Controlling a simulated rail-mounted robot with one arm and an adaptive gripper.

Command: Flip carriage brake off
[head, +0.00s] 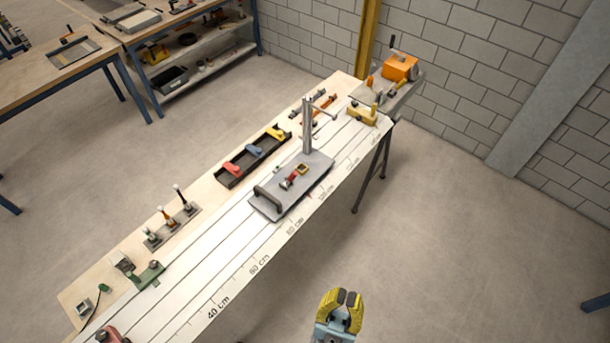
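The carriage (314,182) is a grey plate on the long white rail bed, with an upright post at its far end and a black bar handle (267,197) at its near end. A small red lever (291,178) sits on the plate beside a yellow-framed part (302,168). The red lever looks like the brake, but its exact position is too small to tell. My gripper (346,297) has yellow fingers with dark tips. It is at the bottom of the view, over the floor, well apart from the carriage. Its fingertips are close together and nothing shows between them.
Three small levers (171,217) stand beside the bed. A black tray (252,157) with red, blue and yellow pieces lies near the carriage. A green clamp (149,276) and an orange winch (400,67) are at opposite ends. The floor right of the bed is clear.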

